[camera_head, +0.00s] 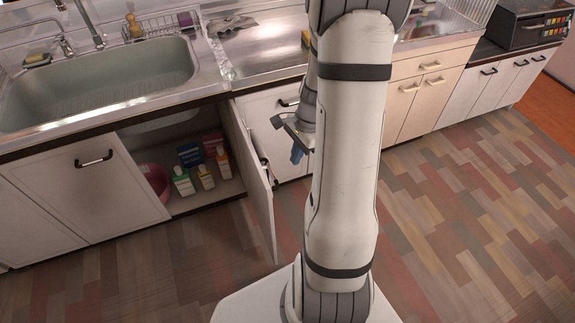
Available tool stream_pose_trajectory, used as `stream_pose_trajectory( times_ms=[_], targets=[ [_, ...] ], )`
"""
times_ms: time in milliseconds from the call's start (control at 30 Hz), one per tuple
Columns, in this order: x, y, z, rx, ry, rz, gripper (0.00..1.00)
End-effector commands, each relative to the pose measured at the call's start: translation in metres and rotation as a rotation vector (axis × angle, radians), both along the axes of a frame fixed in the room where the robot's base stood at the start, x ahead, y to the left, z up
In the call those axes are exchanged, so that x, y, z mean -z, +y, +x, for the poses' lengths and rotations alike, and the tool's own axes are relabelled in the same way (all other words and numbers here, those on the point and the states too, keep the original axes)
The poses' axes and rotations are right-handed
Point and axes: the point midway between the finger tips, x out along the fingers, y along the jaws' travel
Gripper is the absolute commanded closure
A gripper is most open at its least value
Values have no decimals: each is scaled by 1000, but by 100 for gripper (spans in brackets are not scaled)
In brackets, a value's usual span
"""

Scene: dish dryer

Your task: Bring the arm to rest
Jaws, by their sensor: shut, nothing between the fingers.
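My arm stands upright in the middle of the picture, rising from my white base at the bottom. My gripper (297,152) hangs just left of the arm's thick lower link, partly hidden behind it. Its blue fingertips point down and are shut with nothing between them. It is near the open cabinet door (257,185), in front of the counter's drawers. The upper end of the arm goes out of the top of the picture.
The cabinet under the sink (100,85) stands open, with several bottles (205,176) and a pink bowl (155,182) inside. The open door juts toward my base. A steel counter (262,50) runs along the back. The floor (470,215) at right is clear.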

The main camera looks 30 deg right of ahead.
Motion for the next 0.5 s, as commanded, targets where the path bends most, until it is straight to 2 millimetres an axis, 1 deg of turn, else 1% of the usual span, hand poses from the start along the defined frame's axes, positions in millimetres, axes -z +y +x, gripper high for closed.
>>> stream_pose_trajectory(
  times_ms=[33,200,333,500],
  targets=[
    [-12,-3,0,1,-3,-2,100],
    [-33,-8,0,-2,-1,0,100],
    [-40,-9,-1,-3,0,0,100],
    [-41,-9,-1,-5,1,0,100]
  ],
)
